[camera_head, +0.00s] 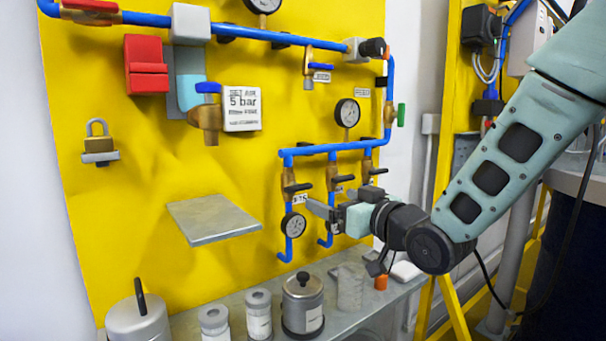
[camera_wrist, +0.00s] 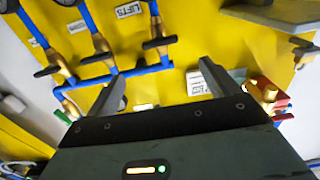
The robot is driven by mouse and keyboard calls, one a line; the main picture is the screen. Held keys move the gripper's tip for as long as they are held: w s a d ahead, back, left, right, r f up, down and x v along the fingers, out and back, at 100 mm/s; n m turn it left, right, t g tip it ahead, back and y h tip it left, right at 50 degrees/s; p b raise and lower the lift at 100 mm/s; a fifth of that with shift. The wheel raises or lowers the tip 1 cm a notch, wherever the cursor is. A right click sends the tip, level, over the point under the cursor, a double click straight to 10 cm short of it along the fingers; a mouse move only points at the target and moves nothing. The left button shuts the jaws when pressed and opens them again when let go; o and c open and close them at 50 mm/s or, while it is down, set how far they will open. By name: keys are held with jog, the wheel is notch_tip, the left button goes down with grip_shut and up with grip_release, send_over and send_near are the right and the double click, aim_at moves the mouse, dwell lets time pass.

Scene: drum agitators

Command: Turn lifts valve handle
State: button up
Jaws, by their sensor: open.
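The lifts valve handle (camera_head: 297,188) is a small black bar on a brass valve, the leftmost of three under a blue pipe on the yellow panel. A partly covered label (camera_head: 300,200) is just below it. In the wrist view this handle (camera_wrist: 157,42) lies crosswise on its brass body, beside the white LIFTS label (camera_wrist: 128,10). My gripper (camera_head: 318,209) is open and empty, to the lower right of this valve in the head view. In the wrist view its fingertips (camera_wrist: 162,72) are spread below the handle, with no visible contact. The exact depth gap cannot be told.
Two similar valves, the middle one (camera_head: 333,179) and the right one (camera_head: 369,171), stand close by. A pressure gauge (camera_head: 293,225) hangs below the lifts valve. A grey shelf (camera_head: 212,220) juts out at left. Canisters stand on the lower bench (camera_head: 270,318).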

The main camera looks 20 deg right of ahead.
aim_at(302, 187)
jog(key=p+x, duration=1.1)
jog(key=shift+w+a, duration=0.1)
jog(key=shift+w, duration=0.2)
jog(key=shift+f, duration=0.1)
jog(key=c, duration=1)
